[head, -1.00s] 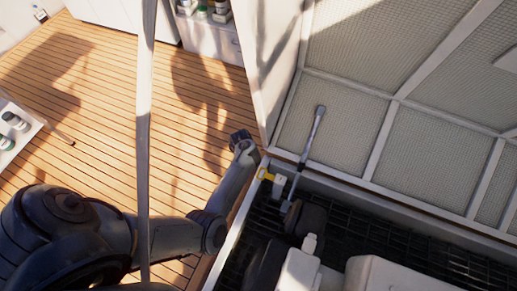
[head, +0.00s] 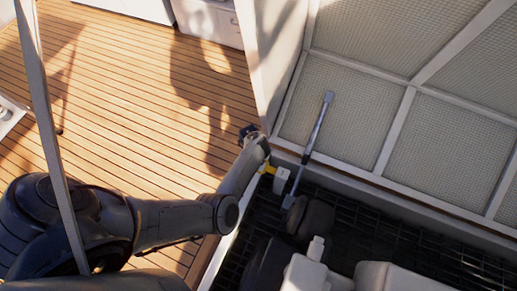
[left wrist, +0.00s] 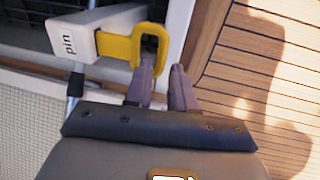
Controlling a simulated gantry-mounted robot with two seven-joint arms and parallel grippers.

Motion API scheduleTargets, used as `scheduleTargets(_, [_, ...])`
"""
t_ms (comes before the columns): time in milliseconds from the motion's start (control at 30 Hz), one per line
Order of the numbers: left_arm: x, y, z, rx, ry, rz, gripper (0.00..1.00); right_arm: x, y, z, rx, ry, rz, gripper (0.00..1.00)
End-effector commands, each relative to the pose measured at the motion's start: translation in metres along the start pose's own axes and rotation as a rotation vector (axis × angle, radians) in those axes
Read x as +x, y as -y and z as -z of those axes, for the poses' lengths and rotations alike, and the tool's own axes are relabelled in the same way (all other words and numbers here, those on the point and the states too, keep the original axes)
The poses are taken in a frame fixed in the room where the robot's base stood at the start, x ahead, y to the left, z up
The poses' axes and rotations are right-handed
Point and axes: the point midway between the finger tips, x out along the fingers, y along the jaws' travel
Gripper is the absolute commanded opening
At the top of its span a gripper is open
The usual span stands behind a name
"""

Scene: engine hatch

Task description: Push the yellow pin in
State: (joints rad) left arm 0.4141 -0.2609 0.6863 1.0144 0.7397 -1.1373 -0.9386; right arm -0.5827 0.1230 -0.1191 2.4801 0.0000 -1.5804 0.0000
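The yellow pin (head: 268,169) is a loop-shaped handle on a white block (head: 281,181) at the inner edge of the hatch. In the left wrist view the yellow pin (left wrist: 151,40) sticks out of the white block (left wrist: 90,35) marked "pin". My left gripper (head: 248,132) is beside the pin on the deck side in the head view. In the wrist view my left gripper (left wrist: 163,66) has its two fingers apart with a narrow gap between them. The left fingertip overlaps the lower end of the loop; I cannot tell whether they touch. My right gripper is not in view.
A grey strut (head: 316,135) rises from beside the block against the raised hatch lid (head: 355,105). Dark and white engine parts (head: 305,270) fill the bay at lower right. The wooden deck (head: 150,110) to the left is clear.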

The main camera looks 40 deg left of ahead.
Motion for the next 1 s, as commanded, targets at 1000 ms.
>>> scheduleTargets(1000, [0.020, 0.000, 0.000, 0.001, 0.000, 0.000, 0.00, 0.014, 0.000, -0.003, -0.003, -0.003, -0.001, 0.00])
